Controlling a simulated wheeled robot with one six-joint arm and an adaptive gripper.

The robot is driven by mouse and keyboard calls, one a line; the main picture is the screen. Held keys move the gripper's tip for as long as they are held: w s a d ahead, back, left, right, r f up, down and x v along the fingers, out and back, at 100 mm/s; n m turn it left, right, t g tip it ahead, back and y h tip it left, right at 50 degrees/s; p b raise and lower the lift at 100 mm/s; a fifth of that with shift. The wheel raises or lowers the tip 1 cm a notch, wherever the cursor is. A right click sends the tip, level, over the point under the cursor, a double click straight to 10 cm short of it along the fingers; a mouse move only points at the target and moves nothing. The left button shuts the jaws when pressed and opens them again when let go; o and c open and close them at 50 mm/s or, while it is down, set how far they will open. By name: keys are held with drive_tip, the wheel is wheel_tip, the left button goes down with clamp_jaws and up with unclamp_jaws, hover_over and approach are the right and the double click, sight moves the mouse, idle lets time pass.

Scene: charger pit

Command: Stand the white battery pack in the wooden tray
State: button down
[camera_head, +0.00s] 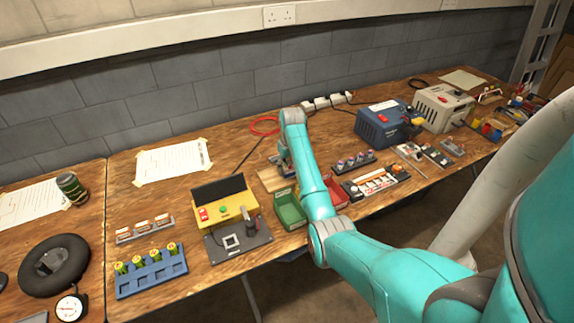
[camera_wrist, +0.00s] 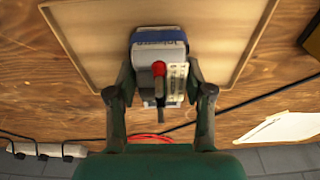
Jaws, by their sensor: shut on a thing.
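The white battery pack (camera_wrist: 152,52) has a blue band, a printed label, and a red-capped lead and a black lead facing the wrist camera. My gripper (camera_wrist: 160,82) is shut on it, one finger on each side. The pale wooden tray (camera_wrist: 85,55) lies beyond the pack, which appears within the tray's rim in the wrist view. I cannot tell whether the pack touches the tray floor. In the head view the tray (camera_head: 270,182) is partly hidden by my arm, and the gripper and pack are mostly hidden.
A green bin (camera_head: 290,210) and a red bin (camera_head: 337,190) stand just in front of the tray. A yellow tester (camera_head: 224,208) is to its left. A red cable ring (camera_head: 263,125) lies behind. A blue power unit (camera_head: 388,128) stands to the right.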

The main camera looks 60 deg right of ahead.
drive_tip(key=shift+f, duration=0.1)
drive_tip(key=shift+c, duration=1.8)
unclamp_jaws()
drive_tip(key=shift+r, duration=3.5)
